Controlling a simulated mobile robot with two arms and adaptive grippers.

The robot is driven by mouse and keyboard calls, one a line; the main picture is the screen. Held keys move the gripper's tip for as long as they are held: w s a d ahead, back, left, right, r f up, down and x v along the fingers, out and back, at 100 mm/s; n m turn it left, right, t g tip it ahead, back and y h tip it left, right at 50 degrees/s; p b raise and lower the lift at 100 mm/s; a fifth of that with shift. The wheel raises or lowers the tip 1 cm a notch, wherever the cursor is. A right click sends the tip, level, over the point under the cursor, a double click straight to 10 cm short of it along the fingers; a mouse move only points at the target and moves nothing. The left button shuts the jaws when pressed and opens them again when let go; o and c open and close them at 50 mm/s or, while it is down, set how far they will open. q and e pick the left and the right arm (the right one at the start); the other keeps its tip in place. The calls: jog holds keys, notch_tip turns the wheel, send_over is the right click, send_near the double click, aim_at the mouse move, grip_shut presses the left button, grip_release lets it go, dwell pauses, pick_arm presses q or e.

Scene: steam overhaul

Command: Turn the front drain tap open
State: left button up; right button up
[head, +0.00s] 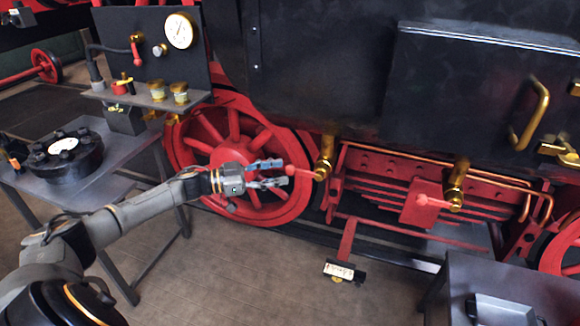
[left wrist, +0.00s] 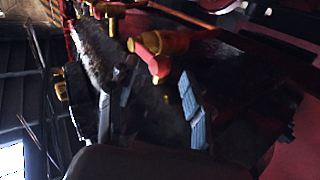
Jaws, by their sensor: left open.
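A brass drain tap (head: 324,157) hangs under the black locomotive body, with a red lever (head: 305,173) pointing left and ending in a round knob. My left gripper (head: 285,172) is open with its fingertips at this knob; no grip on it shows. In the left wrist view the red lever (left wrist: 157,66) points out from the brass tap (left wrist: 165,42) towards the gap between the open fingers (left wrist: 160,98). A second brass tap (head: 457,180) with a red lever (head: 431,202) hangs further right. Which tap is called front cannot be read here. My right gripper is not in view.
A red spoked wheel (head: 240,195) stands behind my gripper. A small label plate (head: 344,271) is below the taps. A grey table (head: 95,200) with a black flanged part (head: 64,155) is at left, and a dark bench (head: 515,285) at lower right.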

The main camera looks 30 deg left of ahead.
aim_at(289, 170)
pick_arm(q)
jog(key=p+x, duration=0.1)
jog(key=x, duration=0.3)
jog(key=shift+r, duration=0.1)
grip_shut()
